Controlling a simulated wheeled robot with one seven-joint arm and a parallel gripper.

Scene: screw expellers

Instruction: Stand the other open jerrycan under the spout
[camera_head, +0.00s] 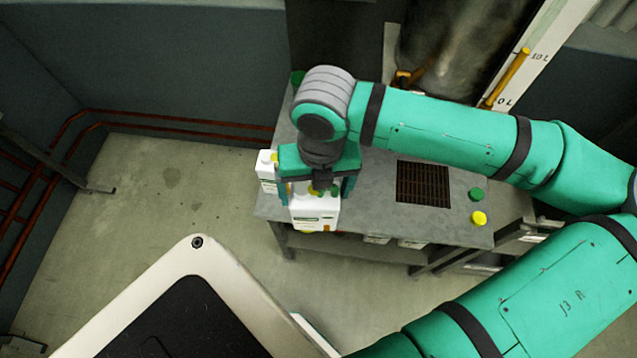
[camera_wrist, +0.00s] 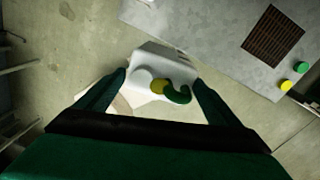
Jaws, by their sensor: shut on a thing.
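My gripper (camera_head: 317,192) is shut on a white jerrycan (camera_head: 315,214) with a printed label, at the left front edge of the grey bench. In the wrist view, the held jerrycan (camera_wrist: 160,58) sits between the two fingers, with a yellow round part and a curved green part on its top. I cannot tell whether its mouth is open. A second white jerrycan (camera_head: 266,168) with a whitish cap stands behind it to the left. The spout is not clearly visible; my arm covers part of the area below the tank (camera_head: 445,45).
The bench (camera_head: 380,180) has a dark grate (camera_head: 423,184), with a green cap (camera_head: 476,194) and a yellow cap (camera_head: 479,218) to its right. A sight gauge (camera_head: 510,75) stands beside the tank. Open floor lies left.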

